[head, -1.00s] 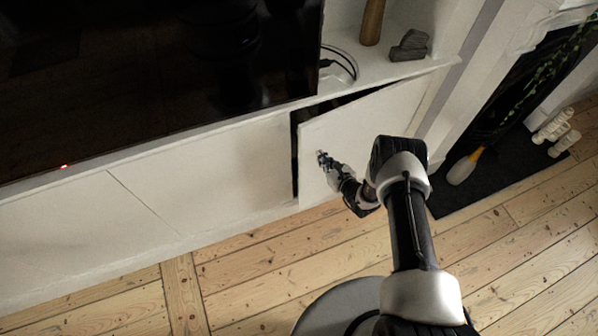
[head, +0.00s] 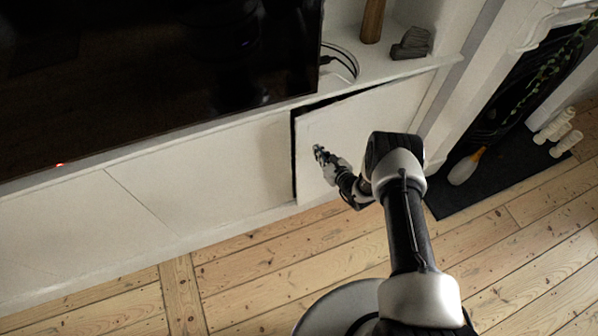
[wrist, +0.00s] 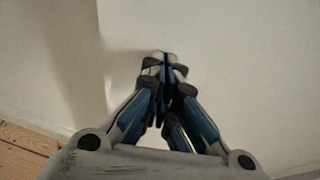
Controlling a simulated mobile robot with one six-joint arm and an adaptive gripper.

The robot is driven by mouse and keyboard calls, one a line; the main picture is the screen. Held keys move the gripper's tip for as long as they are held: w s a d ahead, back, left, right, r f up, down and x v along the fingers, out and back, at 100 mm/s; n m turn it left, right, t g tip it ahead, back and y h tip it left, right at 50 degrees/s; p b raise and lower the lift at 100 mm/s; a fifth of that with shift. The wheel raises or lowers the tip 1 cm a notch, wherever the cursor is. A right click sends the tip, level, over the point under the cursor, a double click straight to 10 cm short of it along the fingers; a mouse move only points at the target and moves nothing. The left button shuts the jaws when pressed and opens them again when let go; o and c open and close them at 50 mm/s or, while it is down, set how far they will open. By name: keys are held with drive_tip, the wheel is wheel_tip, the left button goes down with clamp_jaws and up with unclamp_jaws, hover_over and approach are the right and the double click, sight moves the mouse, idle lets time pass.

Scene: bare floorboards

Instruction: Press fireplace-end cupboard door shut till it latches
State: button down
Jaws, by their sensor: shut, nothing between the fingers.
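The fireplace-end cupboard door (head: 362,128) is a plain white panel at the right end of the low white cupboard in the head view. It stands slightly ajar, with a narrow dark gap along its left edge and top. My gripper (head: 320,153) is shut and empty, its tips at the door's left part. In the wrist view my gripper (wrist: 164,62) points at the white door face (wrist: 225,60), with the tips at or very near it. I cannot tell for certain whether they touch. The door's hinge side is partly hidden by my arm.
The neighbouring white cupboard doors (head: 200,165) look flush. A black television (head: 150,70) stands above them. On the shelf are a grey stone-like ornament (head: 411,43) and a cable. The fireplace hearth (head: 490,170) lies to the right. Bare floorboards (head: 240,260) are clear in front.

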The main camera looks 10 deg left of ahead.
sight(312, 144)
drive_tip(key=shift+w+a+b, duration=1.7)
drive_tip(key=shift+w, duration=0.15)
drive_tip(key=shift+r, duration=0.1)
drive_tip(key=s+d+p, duration=0.5)
drive_tip(key=s+d, duration=0.3)
drive_tip(key=s, duration=0.1)
drive_tip(key=shift+s+d, duration=0.35)
drive_tip(key=shift+s, duration=0.05)
idle(1.2)
